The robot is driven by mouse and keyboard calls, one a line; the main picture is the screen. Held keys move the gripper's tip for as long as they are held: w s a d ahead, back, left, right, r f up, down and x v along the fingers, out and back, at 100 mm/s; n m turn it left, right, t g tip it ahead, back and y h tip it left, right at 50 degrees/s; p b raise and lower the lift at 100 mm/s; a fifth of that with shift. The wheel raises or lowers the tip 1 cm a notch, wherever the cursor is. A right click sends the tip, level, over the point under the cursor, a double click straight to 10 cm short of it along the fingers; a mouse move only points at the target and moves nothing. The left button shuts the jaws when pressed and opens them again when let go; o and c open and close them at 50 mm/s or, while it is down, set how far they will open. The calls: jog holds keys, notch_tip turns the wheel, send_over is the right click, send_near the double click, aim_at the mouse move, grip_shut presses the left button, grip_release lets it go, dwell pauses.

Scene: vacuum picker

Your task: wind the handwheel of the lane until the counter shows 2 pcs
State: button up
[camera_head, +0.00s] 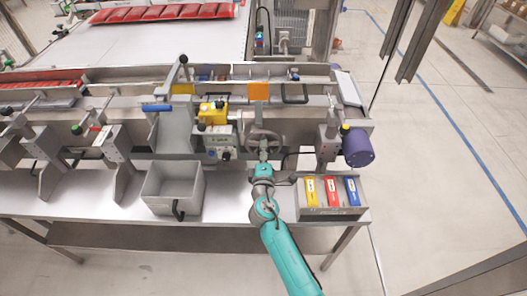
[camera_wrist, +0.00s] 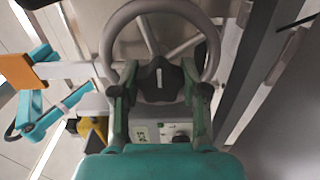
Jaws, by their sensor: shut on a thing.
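The grey handwheel (camera_head: 279,139) stands on the front of the lane, right of the yellow control box, in the head view. In the wrist view its rim (camera_wrist: 108,38) curves over the top, with spokes and a dark hub (camera_wrist: 158,80). My gripper (camera_wrist: 160,90) has one finger on each side of the hub and is shut on the handwheel; the exact contact is hard to see. From the head, my gripper (camera_head: 263,155) covers the wheel's lower part. A small pale panel (camera_head: 219,141) left of the wheel may be the counter; its figures are too small to read.
A grey bin (camera_head: 172,187) stands on the table left of my arm. A tray (camera_head: 332,211) with yellow, red and blue packets lies to the right, below a purple cylinder (camera_head: 358,148). The yellow box (camera_head: 213,113) and an orange plate (camera_head: 258,90) sit near the wheel.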

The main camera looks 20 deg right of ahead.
jog(key=o, duration=1.1)
jog(key=shift+o, duration=0.2)
jog(key=v, duration=1.2)
